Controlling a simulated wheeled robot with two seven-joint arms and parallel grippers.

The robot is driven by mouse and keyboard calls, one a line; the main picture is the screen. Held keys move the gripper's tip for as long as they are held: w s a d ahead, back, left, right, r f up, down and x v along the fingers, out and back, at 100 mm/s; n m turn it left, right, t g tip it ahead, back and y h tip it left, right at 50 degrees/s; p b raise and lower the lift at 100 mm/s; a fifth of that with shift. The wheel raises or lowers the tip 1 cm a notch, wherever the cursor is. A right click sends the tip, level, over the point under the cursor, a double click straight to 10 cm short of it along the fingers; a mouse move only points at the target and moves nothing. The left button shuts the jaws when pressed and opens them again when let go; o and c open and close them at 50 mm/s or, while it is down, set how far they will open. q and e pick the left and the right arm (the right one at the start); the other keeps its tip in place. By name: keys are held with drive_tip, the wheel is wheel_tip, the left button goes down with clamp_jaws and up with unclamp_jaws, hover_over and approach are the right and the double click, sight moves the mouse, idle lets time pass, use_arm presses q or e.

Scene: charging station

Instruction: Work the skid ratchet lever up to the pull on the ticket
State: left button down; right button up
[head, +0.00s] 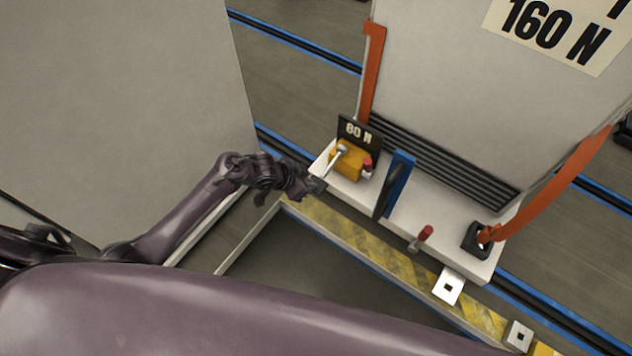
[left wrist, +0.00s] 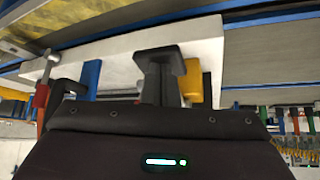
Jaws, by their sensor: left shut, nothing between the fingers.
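The ratchet (head: 350,161) is a yellow-orange block on the white skid ledge. Its thin silver lever (head: 334,163) slants down-left from a round grey head. A black readout (head: 358,134) behind it seems to read 80 N. The ticket (head: 555,30), on the pale crate, shows 160 N in black. My left gripper (head: 316,186) is at the ledge's left end, close to the lever's lower end; contact is unclear. In the left wrist view its dark fingers (left wrist: 160,62) are together and empty, with the yellow ratchet body (left wrist: 191,83) just behind. My right gripper is out of view.
An orange strap (head: 371,75) runs up the crate from behind the readout; another (head: 555,195) meets a black anchor (head: 477,240). A blue upright lever (head: 396,182) and a red-handled lever (head: 422,237) stand to the ratchet's right. A large pale cabinet (head: 130,110) is at left.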

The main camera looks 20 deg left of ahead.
use_arm(q)
drive_tip(key=shift+f, duration=0.55)
drive_tip(key=s+a+r+p, duration=0.1)
drive_tip(key=s+a+p, duration=0.1)
drive_tip(key=p, duration=0.1)
drive_tip(key=shift+s+a+r, duration=0.1)
drive_tip(key=shift+r, duration=0.1)
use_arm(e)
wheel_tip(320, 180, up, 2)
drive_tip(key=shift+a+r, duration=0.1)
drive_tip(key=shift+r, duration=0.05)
use_arm(q)
drive_tip(key=v, duration=0.8)
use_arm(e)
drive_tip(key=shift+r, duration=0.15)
use_arm(q)
drive_tip(key=shift+f, duration=0.1)
idle(1.0)
